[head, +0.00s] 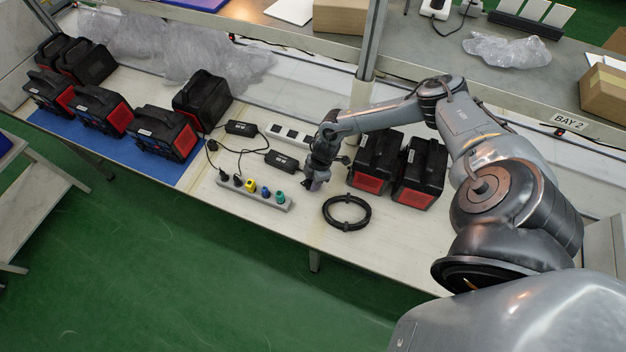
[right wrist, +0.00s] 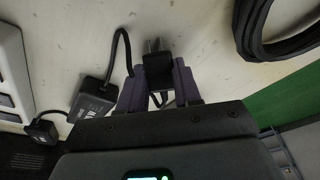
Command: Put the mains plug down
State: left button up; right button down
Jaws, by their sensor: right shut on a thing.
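The mains plug (right wrist: 156,62) is a small dark block with prongs at its far end, held between the purple-grey fingers of my right gripper (right wrist: 160,78) in the right wrist view. In the head view my right gripper (head: 311,184) points down over the pale bench, between the power strip (head: 254,194) and the coiled black cable (head: 347,226); the plug is too small to make out there. I cannot tell whether it touches the bench. A black adapter (right wrist: 92,100) with a cord lies left of the gripper. My left gripper is not in view.
Colored plugs sit in the power strip. A second white strip (head: 290,135) is behind. Black-and-red power stations (head: 375,160) stand right of the gripper, and several more stand left on or near a blue mat (head: 190,178). Bare bench (head: 300,225) lies in front.

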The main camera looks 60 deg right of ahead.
jog(key=c, duration=0.8)
grip_release()
